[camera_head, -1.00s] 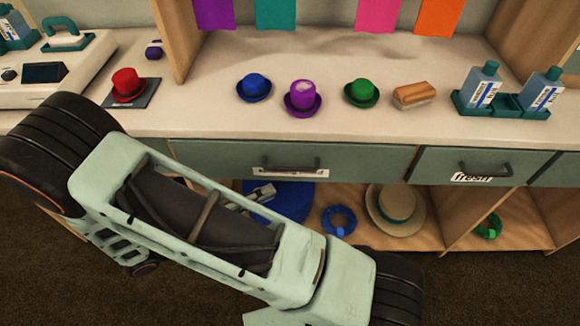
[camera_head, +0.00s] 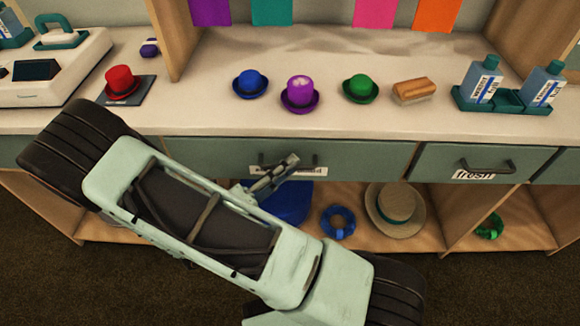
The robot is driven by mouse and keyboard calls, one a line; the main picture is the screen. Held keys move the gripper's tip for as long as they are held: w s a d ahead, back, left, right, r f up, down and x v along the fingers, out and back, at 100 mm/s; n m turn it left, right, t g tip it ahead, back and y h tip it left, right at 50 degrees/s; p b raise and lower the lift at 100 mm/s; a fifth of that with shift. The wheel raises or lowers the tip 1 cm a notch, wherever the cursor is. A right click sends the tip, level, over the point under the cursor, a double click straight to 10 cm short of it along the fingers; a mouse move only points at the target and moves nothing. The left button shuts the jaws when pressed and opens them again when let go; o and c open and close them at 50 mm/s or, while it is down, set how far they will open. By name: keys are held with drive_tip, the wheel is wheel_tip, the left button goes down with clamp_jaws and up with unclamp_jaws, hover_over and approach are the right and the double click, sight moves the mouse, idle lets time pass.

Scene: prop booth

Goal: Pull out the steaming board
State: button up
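A wide grey-green drawer front (camera_head: 365,158) sits under the counter. Its white label (camera_head: 316,171) is mostly covered by my gripper, and only its last letters show. The drawer's dark handle is largely hidden behind my gripper too. My gripper (camera_head: 291,160) is in front of the handle and label, pointing up and right. Whether it touches the handle, and whether its fingers are open or shut, I cannot tell. No board is seen pulled out; the front looks flush with the counter.
A drawer labelled "fresh" (camera_head: 480,164) is to the right. On the counter stand red (camera_head: 123,82), blue (camera_head: 250,84), purple (camera_head: 299,94) and green (camera_head: 360,88) hats, a brush (camera_head: 414,91) and a bottle rack (camera_head: 505,101). A straw hat (camera_head: 394,207) lies on the shelf below.

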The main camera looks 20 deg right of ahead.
drive_tip(key=shift+w+d, duration=0.2)
drive_tip(key=shift+d, duration=0.15)
drive_tip(key=shift+c, duration=0.6)
clamp_jaws()
drive_tip(key=shift+s, duration=0.1)
